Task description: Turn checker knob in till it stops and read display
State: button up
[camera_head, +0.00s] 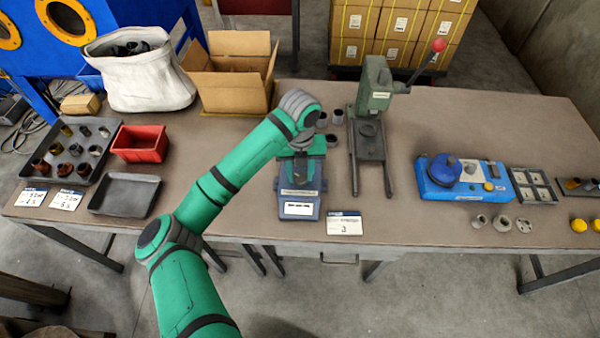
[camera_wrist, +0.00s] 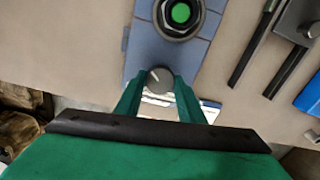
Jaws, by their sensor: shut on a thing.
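The checker is a blue-grey device (camera_head: 300,205) near the table's front edge, with a white panel (camera_head: 298,209) on its front face. I cannot make out any reading there. In the wrist view, the round grey checker knob (camera_wrist: 160,77) with a pale pointer line sits between the tips of my gripper (camera_wrist: 158,84). My gripper is shut on the knob. A dark ring with a green centre (camera_wrist: 180,13) is on the checker body beyond the knob.
A green press (camera_head: 375,100) with a red-tipped lever stands right of the checker. A small white card (camera_head: 344,224) lies beside it. A blue unit (camera_head: 460,180) stands farther right. A red bin (camera_head: 140,143), trays and a cardboard box (camera_head: 230,75) are left.

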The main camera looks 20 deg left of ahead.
aim_at(300, 177)
jog(key=shift+s+m, duration=0.1)
jog(key=shift+m, duration=0.5)
jog(key=o, duration=1)
jog(key=shift+o, duration=0.2)
notch_tip(300, 177, up, 11)
jog(key=shift+f, duration=0.1)
